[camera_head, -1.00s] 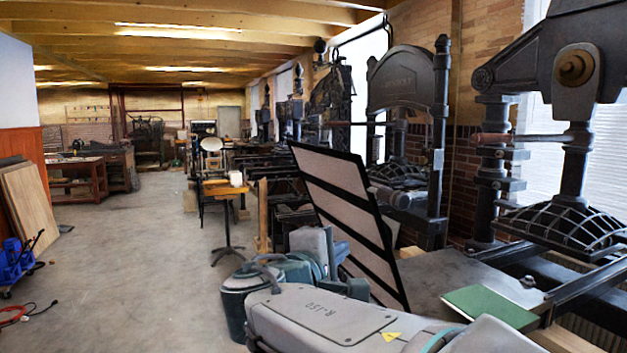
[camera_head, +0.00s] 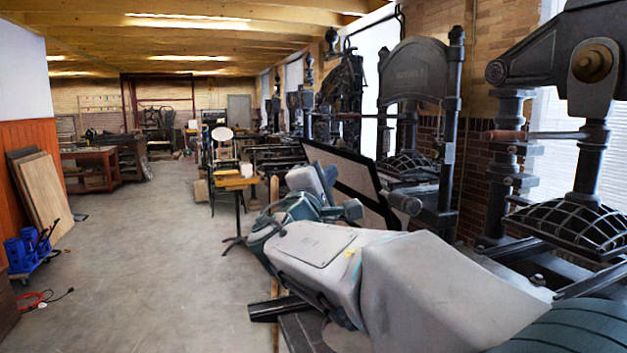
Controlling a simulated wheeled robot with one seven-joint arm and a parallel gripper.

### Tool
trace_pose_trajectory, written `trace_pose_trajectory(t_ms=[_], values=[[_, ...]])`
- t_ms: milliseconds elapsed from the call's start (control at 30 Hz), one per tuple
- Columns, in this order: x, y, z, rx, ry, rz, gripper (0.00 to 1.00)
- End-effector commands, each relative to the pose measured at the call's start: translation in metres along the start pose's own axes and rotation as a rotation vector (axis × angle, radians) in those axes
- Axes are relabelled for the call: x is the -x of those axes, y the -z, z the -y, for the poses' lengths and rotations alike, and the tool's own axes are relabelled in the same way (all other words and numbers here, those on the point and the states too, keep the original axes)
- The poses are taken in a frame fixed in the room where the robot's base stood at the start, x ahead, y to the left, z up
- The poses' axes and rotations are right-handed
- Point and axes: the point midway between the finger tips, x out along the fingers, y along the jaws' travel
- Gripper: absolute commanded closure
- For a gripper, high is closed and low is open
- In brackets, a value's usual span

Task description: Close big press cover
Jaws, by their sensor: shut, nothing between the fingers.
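The big press cover (camera_head: 373,207) is a pale framed panel with dark bars. It stands open, tilted up, left of the big press. My arm crosses in front and hides its lower part. My gripper (camera_head: 328,182) is at the far end of my arm, by the cover's left side. It looks shut and empty, though its fingertips are hard to make out. I cannot tell whether it touches the cover. The big press (camera_head: 592,120) stands at the right, with its ribbed dark platen (camera_head: 575,225) above the rails (camera_head: 600,279). The press bed is mostly hidden behind my arm.
Boards (camera_head: 42,190) lean on the left wall near a blue cart (camera_head: 28,247).

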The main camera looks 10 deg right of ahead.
Motion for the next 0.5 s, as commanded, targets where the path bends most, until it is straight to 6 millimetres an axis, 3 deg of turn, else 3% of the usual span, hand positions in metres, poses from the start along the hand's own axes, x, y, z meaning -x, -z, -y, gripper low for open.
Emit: trace_pose_trajectory(t_ms=[200,500], values=[[-0.019,-0.023,-0.002,-0.001,0.000,0.002,1.00],[-0.024,-0.027,0.000,-0.001,0.000,0.000,1.00]])
